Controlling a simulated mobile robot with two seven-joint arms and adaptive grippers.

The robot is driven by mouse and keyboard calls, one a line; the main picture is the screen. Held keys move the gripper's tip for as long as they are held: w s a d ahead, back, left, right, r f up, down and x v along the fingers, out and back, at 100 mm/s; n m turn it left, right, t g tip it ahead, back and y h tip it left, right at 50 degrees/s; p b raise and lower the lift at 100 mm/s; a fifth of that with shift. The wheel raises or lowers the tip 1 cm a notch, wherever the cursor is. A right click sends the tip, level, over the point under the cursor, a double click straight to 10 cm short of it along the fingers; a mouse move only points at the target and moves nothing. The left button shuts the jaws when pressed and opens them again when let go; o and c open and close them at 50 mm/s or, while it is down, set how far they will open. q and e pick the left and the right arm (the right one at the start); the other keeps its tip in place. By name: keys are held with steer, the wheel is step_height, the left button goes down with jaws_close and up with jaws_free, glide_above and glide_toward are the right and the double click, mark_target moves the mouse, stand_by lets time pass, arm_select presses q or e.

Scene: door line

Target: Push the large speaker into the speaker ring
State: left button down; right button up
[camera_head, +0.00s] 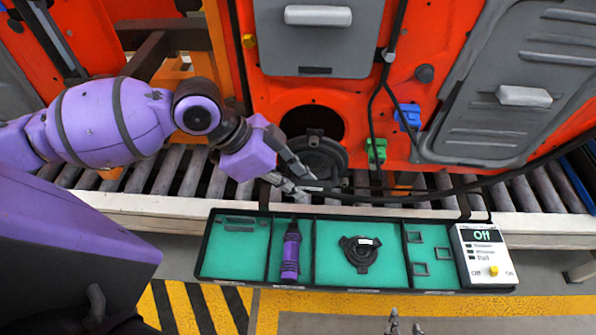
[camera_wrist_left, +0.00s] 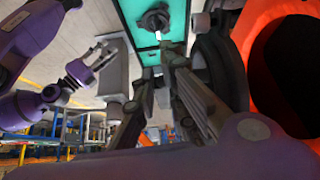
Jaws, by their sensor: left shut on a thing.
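The large speaker (camera_head: 325,162) is a black round disc just below the dark round opening, the speaker ring (camera_head: 312,118), in the orange door. The speaker overlaps the opening's lower edge in the head view but is not seated in it. My left gripper (camera_head: 296,180) is shut on the speaker's near left edge. In the left wrist view the speaker (camera_wrist_left: 228,62) stands edge-on beside the ring opening (camera_wrist_left: 285,70), with the left gripper's fingers (camera_wrist_left: 185,90) against its left side. My right gripper (camera_head: 405,326) is open and empty at the bottom edge of the head view.
A tray with green compartments (camera_head: 328,240) lies in front of the conveyor rollers (camera_head: 190,178). Black cables (camera_head: 375,110) hang over the door right of the opening.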

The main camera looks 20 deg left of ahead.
arm_select(q)
steer(key=shift+w+a+f+b, duration=0.15)
steer(key=shift+w+b, duration=0.1)
steer(key=shift+w, duration=0.2)
steer(key=shift+w+a+r+b, duration=0.15)
steer(key=shift+w+b, duration=0.1)
steer(key=shift+w, duration=0.15)
steer(key=w, duration=0.1)
steer(key=w+a+b, duration=0.1)
steer(key=w, duration=0.1)
steer(key=shift+w, duration=0.15)
steer(key=shift+w+r, duration=0.1)
steer(key=shift+w, duration=0.05)
arm_select(e)
steer(key=shift+s+d+f, duration=0.25)
steer(key=shift+s+f, duration=0.25)
steer(key=shift+f, duration=0.1)
steer(key=shift+s+d+f, duration=0.2)
steer(key=shift+s+f, duration=0.25)
steer(key=shift+f, duration=0.15)
steer(key=shift+w+a, duration=0.1)
steer(key=shift+w, duration=0.1)
steer(key=shift+s, duration=0.3)
arm_select(q)
steer(key=shift+r, duration=0.1)
arm_select(e)
steer(key=shift+d+r, duration=0.2)
steer(key=shift+r, duration=0.05)
